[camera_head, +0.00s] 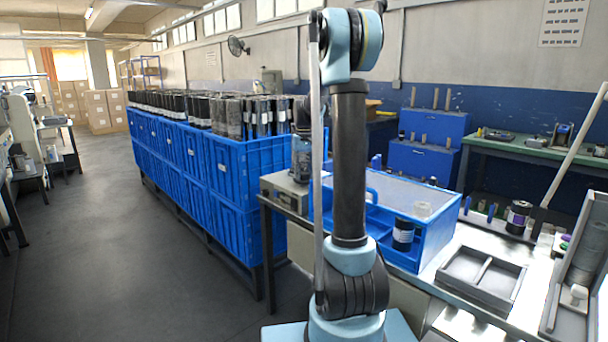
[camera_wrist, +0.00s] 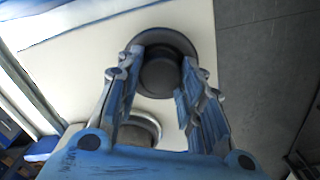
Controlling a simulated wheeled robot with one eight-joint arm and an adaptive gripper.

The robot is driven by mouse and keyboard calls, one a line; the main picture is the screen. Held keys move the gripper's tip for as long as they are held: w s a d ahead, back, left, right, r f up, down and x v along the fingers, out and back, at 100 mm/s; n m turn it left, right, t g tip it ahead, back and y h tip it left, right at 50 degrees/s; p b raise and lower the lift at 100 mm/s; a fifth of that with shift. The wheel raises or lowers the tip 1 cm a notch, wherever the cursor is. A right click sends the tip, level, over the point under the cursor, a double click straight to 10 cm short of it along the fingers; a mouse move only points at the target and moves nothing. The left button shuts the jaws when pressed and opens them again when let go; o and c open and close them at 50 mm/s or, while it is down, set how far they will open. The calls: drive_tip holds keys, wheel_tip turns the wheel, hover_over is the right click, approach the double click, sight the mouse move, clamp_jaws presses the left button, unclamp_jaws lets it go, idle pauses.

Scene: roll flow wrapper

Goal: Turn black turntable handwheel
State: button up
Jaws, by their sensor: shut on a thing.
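In the wrist view, the black turntable handwheel (camera_wrist: 160,78) is a dark round knob on a wider dark disc, set against a pale panel. My gripper (camera_wrist: 161,58) has its two blue fingers on either side of the knob, shut on it. The fingertips reach over the disc, and the fingers hide parts of its sides. I cannot make out the handwheel or my gripper clearly in the head view; my arm stands across its middle.
A second round fitting (camera_wrist: 143,128) lies between the finger bases. In the head view, a blue tray (camera_head: 432,242) with a dark roll (camera_head: 403,234) sits on the bench, near a grey divided tray (camera_head: 481,279). Blue crates (camera_head: 230,165) stand at left; the floor (camera_head: 90,250) beside them is clear.

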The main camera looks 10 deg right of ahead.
drive_tip(key=shift+f, duration=0.1)
drive_tip(key=o, duration=1.1)
drive_tip(key=shift+w, duration=0.1)
wheel_tip(320, 180, up, 12)
drive_tip(key=shift+f, duration=0.1)
